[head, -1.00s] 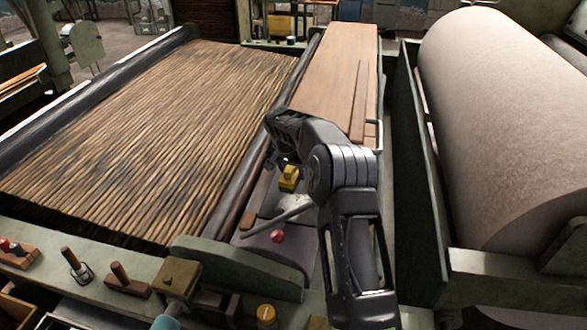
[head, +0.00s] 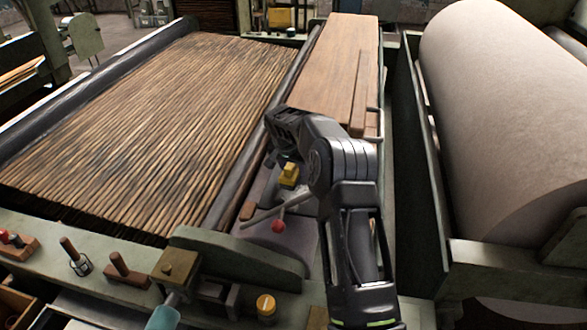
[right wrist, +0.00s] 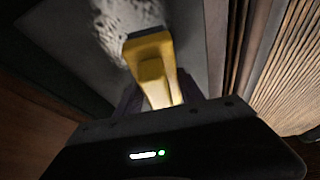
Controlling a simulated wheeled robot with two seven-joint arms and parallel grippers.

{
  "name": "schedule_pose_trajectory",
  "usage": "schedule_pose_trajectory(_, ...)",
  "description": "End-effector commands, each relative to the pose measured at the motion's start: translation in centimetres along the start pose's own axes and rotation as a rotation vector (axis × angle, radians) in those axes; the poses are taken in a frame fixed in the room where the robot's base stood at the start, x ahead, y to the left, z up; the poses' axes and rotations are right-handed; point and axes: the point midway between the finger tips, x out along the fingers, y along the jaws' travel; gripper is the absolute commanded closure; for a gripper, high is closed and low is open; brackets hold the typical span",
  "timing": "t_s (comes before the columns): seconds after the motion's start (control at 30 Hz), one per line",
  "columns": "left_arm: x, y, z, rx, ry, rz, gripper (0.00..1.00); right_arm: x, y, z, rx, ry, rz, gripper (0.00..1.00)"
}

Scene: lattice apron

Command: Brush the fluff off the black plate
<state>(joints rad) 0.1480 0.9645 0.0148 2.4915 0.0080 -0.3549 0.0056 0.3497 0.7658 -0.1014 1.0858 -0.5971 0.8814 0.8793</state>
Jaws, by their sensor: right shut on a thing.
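My right gripper (head: 286,157) reaches down over the black plate, shut on a yellow-handled brush (head: 289,173). In the right wrist view, its fingers (right wrist: 158,97) grip the yellow brush (right wrist: 150,62), whose dark head points away from the wrist. White fluff (right wrist: 118,22) lies just beyond the brush head, beside or touching it; I cannot tell which. The dark plate surface (right wrist: 195,45) shows around it. My left gripper is not in view.
A slatted brown bed (head: 150,120) lies left and a large pale roll (head: 500,110) right. A wooden board (head: 340,60) is beyond my gripper. A red-knobbed lever (head: 278,226) is close in front of the brush.

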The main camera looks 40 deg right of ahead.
Motion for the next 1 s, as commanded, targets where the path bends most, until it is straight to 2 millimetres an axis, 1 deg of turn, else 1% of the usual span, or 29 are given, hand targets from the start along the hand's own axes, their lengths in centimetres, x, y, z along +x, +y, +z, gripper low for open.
schedule_pose_trajectory(1.0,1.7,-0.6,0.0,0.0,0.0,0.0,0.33,1.9,0.0,0.8,0.0,0.0,-0.001,1.0)
